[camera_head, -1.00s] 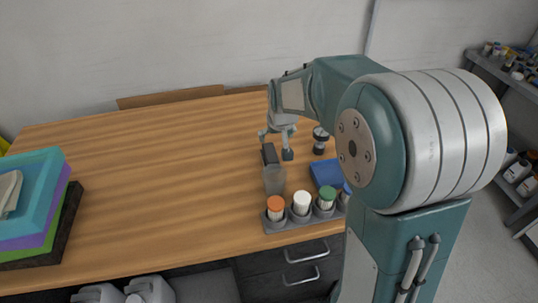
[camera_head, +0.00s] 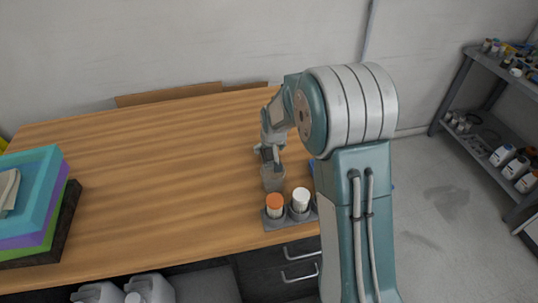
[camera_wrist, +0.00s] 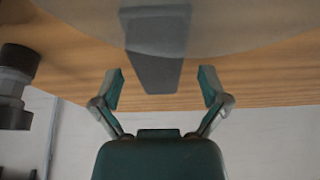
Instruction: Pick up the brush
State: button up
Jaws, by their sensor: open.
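The brush shows as a dark grey flat handle (camera_wrist: 153,72) in the wrist view, standing partly in a translucent cup (camera_wrist: 225,25) and sticking out past its rim. The cup also shows in the head view (camera_head: 273,180), near the table's front edge; any bristles cannot be made out. My gripper (camera_wrist: 162,80) is open, with one finger on each side of the handle's end in the picture and a gap on both sides. In the head view my gripper (camera_head: 268,158) is right at the cup, and it hides most of the handle.
A grey rack holding an orange-capped bottle (camera_head: 275,203) and a white-capped bottle (camera_head: 300,197) stands just in front of the cup. A dark fitting (camera_wrist: 15,85) is at the left in the wrist view. Stacked coloured trays (camera_head: 35,200) lie far left; the table's middle is clear.

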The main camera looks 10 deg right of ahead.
jog(key=shift+w+f, duration=0.2)
jog(key=shift+f, duration=0.3)
grip_shut()
jog(key=shift+r, duration=0.15)
notch_tip(320, 180, up, 10)
jog(key=shift+f, duration=0.25)
jog(key=shift+r, duration=0.15)
